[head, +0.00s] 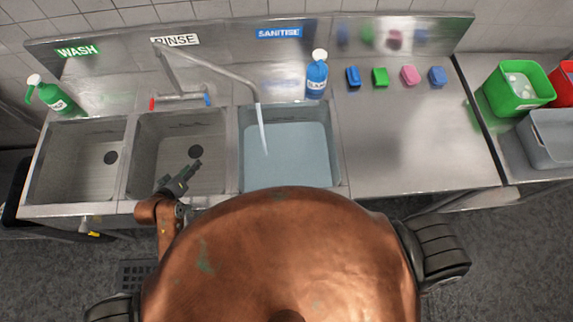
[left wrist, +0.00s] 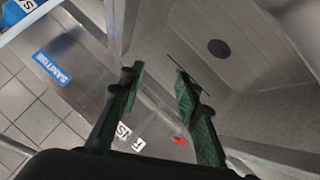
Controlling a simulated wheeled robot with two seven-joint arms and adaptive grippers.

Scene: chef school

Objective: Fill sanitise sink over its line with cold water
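The sanitise sink (head: 243,150) is the right basin, under the blue SANITISE label (head: 279,33). It holds pale blue water (head: 285,155); I cannot make out its fill line. The tap spout (head: 222,72) reaches over this basin, and a stream (head: 263,130) falls into the water. The tap has a red handle (head: 152,104) at left and a blue handle (head: 207,99) at right. The red handle also shows in the left wrist view (left wrist: 180,141). My left gripper (head: 195,168) is over the middle basin, open and empty, its fingers apart in the left wrist view (left wrist: 158,76). My right gripper is out of view.
The wash basin (head: 75,165) and rinse basin (head: 215,135) look empty. A green spray bottle (head: 52,96) stands at left. A blue bottle (head: 316,76) stands behind the sanitise sink, with several coloured sponges (head: 379,78) to its right. The right worktop (head: 415,145) is clear in front.

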